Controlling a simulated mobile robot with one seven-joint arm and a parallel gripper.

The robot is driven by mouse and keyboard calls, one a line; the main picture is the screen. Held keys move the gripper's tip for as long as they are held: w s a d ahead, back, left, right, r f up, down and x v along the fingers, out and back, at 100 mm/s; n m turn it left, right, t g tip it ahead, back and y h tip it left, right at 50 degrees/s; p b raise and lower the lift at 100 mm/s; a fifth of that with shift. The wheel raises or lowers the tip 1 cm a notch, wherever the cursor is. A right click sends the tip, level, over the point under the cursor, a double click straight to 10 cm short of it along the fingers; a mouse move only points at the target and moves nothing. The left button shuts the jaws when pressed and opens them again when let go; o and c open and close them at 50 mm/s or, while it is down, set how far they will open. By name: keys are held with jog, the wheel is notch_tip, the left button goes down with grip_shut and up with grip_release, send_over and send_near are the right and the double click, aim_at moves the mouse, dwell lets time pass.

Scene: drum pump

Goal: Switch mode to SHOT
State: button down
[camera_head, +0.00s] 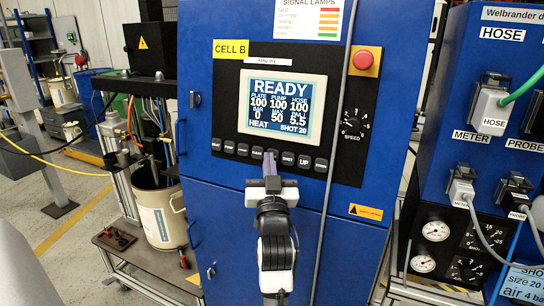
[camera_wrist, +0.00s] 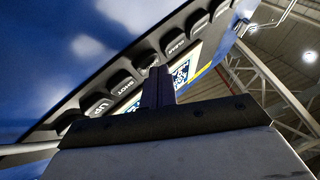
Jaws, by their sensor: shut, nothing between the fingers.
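The lit screen (camera_head: 283,108) on the blue cabinet reads READY, with HEAT and SHOT 20 on its bottom line. Below it runs a row of dark push buttons. The button marked SHOT (camera_wrist: 125,83) shows in the wrist view, beside the UP button (camera_wrist: 98,107); it is also in the head view (camera_head: 288,160). My gripper (camera_head: 270,158) is shut and empty, its fingertips up at the row. In the wrist view the fingertips (camera_wrist: 152,70) are at the button between SHOT and CLEAR, partly hiding it. I cannot tell whether they touch it.
A red stop button (camera_head: 362,60) and a speed knob (camera_head: 354,124) sit right of the screen. A grey hose runs down the cabinet front. A drum (camera_head: 161,212) stands left, and a blue hose panel (camera_head: 500,110) stands right.

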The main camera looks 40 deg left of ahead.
jog(key=shift+s+d, duration=0.15)
jog(key=shift+s, duration=0.5)
jog(key=shift+r, duration=0.1)
jog(key=s, duration=0.3)
jog(key=s+d+r, duration=0.1)
jog(key=shift+s+d, duration=0.1)
jog(key=shift+s, duration=0.3)
dwell(0.4)
